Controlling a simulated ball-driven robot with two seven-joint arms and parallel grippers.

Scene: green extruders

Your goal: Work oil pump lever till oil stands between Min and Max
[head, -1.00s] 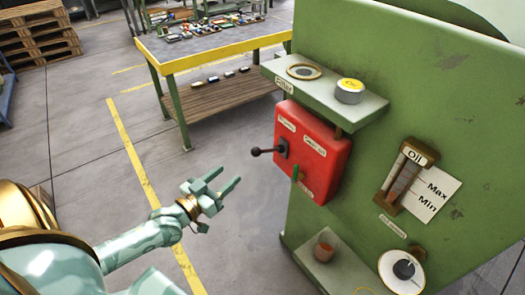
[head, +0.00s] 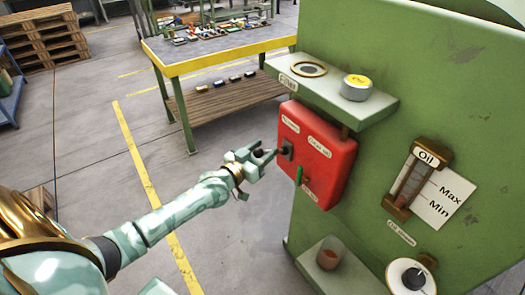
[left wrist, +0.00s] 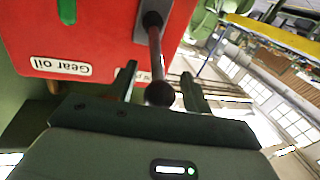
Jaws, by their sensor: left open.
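The red pump box (head: 317,155) is fixed to the side of the green machine. Its dark lever, ending in a black ball knob (left wrist: 159,93), sticks out toward my left gripper (head: 262,160). My left gripper is open, its fingers on either side of the knob (head: 259,153) and apart from it, as the left wrist view (left wrist: 160,85) shows. The oil gauge (head: 411,183) has a brown frame beside a white card marked Max and Min; the oil level is too small to tell. A green handle (head: 299,175) sits on the box front. My right gripper is not in view.
A lower ledge (head: 322,280) holds a brown cup (head: 328,256). A round dial (head: 411,276) is at lower right. A workbench (head: 215,52) stands behind; the floor at left is open.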

